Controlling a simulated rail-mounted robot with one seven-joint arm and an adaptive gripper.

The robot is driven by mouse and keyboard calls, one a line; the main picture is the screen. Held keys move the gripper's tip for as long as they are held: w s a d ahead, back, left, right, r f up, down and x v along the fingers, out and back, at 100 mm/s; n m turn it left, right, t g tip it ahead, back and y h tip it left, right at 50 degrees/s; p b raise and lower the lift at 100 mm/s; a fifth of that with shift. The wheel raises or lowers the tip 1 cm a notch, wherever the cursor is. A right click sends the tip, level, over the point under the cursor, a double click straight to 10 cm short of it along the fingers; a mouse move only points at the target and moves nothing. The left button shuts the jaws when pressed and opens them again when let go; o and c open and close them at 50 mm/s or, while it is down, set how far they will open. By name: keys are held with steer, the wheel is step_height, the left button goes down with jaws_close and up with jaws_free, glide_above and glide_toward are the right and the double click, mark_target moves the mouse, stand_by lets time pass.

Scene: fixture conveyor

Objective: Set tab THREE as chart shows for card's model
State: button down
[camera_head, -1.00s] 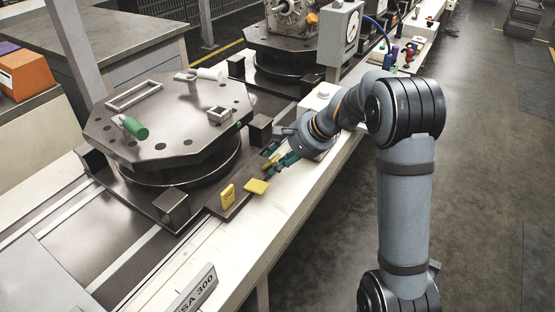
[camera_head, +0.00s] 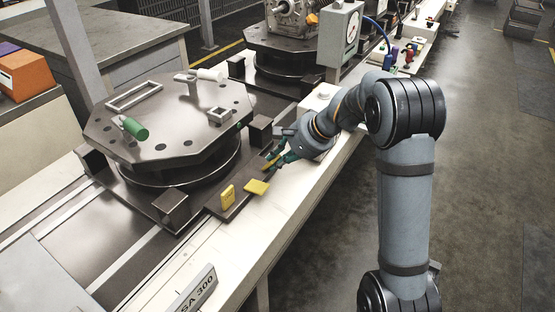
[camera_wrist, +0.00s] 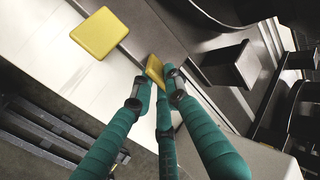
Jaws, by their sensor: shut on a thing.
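Several yellow tabs sit along a dark strip (camera_head: 240,203) at the conveyor's edge. One tab (camera_head: 227,195) stands upright; a second tab (camera_head: 257,187) lies tipped over toward the white rail and also shows in the wrist view (camera_wrist: 100,33). My gripper (camera_head: 274,161) is at the far tab, which is mostly hidden in the head view. In the wrist view this far tab (camera_wrist: 155,68) is between the green fingertips of my gripper (camera_wrist: 158,80), which are shut on it. A card reading "SA 300" (camera_head: 196,291) stands at the front, partly cut off. I cannot make out a chart.
An octagonal fixture plate (camera_head: 180,100) with a green-ended pin (camera_head: 132,128) stands left of the strip. Dark blocks (camera_head: 172,207) stand at its base corners. A grey box with a dial (camera_head: 340,35) is behind.

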mark_target(268, 163)
steer(key=shift+r, duration=0.15)
